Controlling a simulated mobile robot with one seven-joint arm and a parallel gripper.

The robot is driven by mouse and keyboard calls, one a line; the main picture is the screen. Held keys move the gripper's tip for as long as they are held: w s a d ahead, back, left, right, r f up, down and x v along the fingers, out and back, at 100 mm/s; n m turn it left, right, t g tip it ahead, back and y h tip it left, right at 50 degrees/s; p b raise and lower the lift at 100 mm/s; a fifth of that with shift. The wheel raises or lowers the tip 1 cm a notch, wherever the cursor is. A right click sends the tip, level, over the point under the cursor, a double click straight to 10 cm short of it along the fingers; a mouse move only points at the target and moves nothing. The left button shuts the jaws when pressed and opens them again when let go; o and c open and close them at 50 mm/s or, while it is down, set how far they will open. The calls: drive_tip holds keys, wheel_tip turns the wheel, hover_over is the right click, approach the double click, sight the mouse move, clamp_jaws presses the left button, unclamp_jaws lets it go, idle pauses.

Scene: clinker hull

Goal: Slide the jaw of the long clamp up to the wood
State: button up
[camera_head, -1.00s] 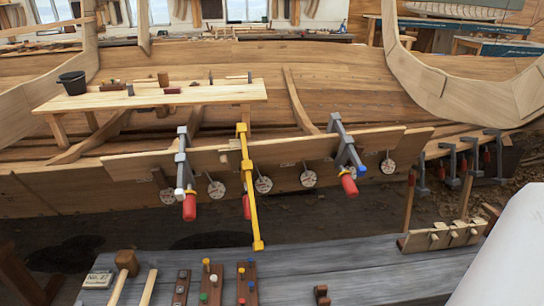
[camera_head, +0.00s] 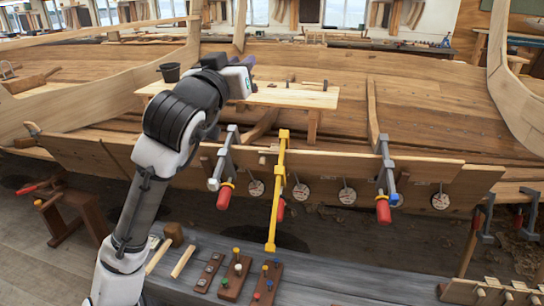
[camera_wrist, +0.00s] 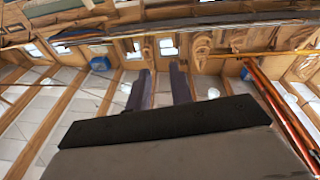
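The long clamp (camera_head: 278,190) is yellow and hangs over the edge of the hull plank (camera_head: 330,165), its bar running down past the plank toward the grey bench. Its upper end (camera_head: 283,134) is at the plank's top edge. A thicker yellow piece sits at its low end (camera_head: 270,247), clear of the wood. A red handle (camera_head: 281,210) shows beside the bar. My gripper (camera_head: 250,61) is raised above the hull, up and left of the clamp, touching nothing. In the wrist view its two purple fingers (camera_wrist: 160,88) stand apart with nothing between; that view faces windows and ceiling.
Shorter grey clamps with red handles, one on the left (camera_head: 222,170) and one on the right (camera_head: 385,180), flank the yellow one. The grey bench (camera_head: 340,272) below carries mallets and peg boards.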

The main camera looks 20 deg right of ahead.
drive_tip(key=w+d+f+g+y, duration=0.25)
drive_tip(key=d+f+g, duration=0.25)
drive_tip(key=d+f, duration=0.45)
drive_tip(key=n+g+y, duration=0.1)
drive_tip(key=g+y, duration=0.3)
drive_tip(key=y, duration=0.3)
approach(280, 170)
drive_tip(key=s+a, duration=0.3)
drive_tip(key=s, duration=0.2)
drive_tip(key=shift+d+b+x, duration=0.15)
drive_tip(key=shift+b+x, duration=0.9)
drive_tip(key=shift+x, duration=2.2)
drive_tip(key=shift+d+b+x, duration=0.1)
drive_tip(key=shift+b+x, duration=0.9)
drive_tip(key=shift+x, duration=2.25)
drive_tip(key=shift+w+r, duration=0.15)
drive_tip(key=shift+w+r, duration=0.1)
drive_tip(key=shift+c, duration=0.4)
drive_tip(key=shift+w+d+r+p, duration=0.1)
drive_tip(key=shift+w+d+p, duration=0.1)
drive_tip(key=shift+w+p, duration=0.1)
drive_tip(key=shift+w+d+r+p, duration=0.25)
drive_tip(key=shift+w+p, duration=0.15)
drive_tip(key=shift+w, duration=0.05)
drive_tip(key=shift+w+d+r+p, duration=0.35)
drive_tip(key=shift+w+r+p, duration=0.4)
drive_tip(key=shift+p, duration=0.15)
drive_tip(key=shift+s+f, duration=0.1)
